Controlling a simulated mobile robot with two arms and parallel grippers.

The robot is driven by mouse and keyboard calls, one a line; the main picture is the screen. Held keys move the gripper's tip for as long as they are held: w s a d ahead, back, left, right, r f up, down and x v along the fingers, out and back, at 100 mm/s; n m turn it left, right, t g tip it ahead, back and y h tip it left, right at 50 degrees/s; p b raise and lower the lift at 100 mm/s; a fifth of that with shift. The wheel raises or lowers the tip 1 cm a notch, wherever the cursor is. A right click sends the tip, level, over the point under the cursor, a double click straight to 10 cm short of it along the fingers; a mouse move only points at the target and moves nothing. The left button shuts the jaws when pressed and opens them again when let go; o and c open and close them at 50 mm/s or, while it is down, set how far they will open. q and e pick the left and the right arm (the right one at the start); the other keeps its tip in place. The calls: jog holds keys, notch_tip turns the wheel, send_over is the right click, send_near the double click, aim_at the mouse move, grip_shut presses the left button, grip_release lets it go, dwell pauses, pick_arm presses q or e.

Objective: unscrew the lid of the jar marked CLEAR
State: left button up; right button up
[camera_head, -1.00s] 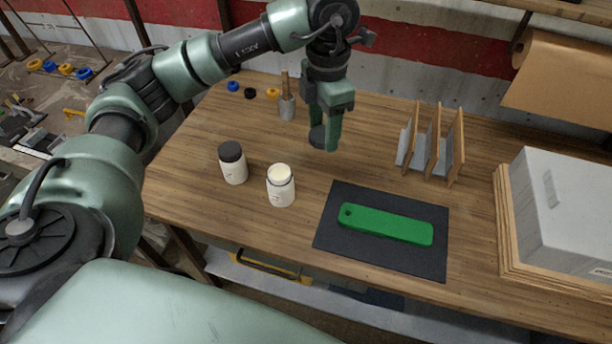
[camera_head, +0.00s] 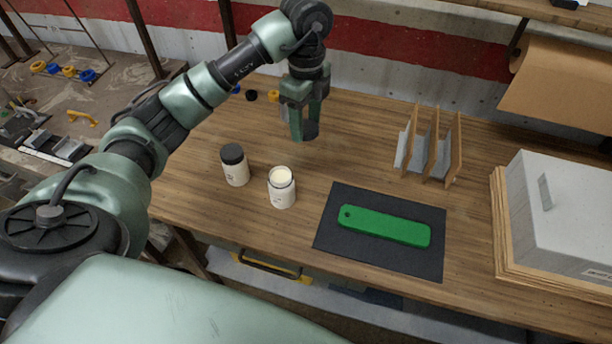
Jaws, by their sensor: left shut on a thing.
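My left gripper (camera_head: 306,132) hangs over the table behind the jars. It is shut on a dark round lid (camera_head: 311,129), held clear of any jar. A white jar without a lid (camera_head: 282,190) stands upright on the table, its pale contents showing at the open mouth. A second white jar (camera_head: 236,172) stands upright to its left, with a black lid (camera_head: 232,154) on it. Both jars carry small labels, too small to read, so I cannot tell which is marked CLEAR. My right gripper is not in view.
A dark mat (camera_head: 335,246) with a green bar (camera_head: 385,226) lies right of the jars. A wooden rack (camera_head: 430,148) stands behind it, and a grey box (camera_head: 570,215) is at the far right. The wooden table (camera_head: 330,165) is bare between the gripper and mat.

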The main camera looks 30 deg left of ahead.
aim_at(306, 181)
pick_arm(q)
notch_tip(306, 181, down, 17)
jog(key=p, duration=0.3)
jog(key=shift+f, duration=0.4)
jog(key=shift+f, duration=0.2)
jog(key=o, duration=1.3)
jog(key=shift+r+p, duration=0.3)
jog(key=shift+r, duration=0.35)
notch_tip(306, 181, up, 11)
jog(key=b, duration=0.2)
jog(key=shift+r+b, duration=0.1)
jog(key=shift+b, duration=0.2)
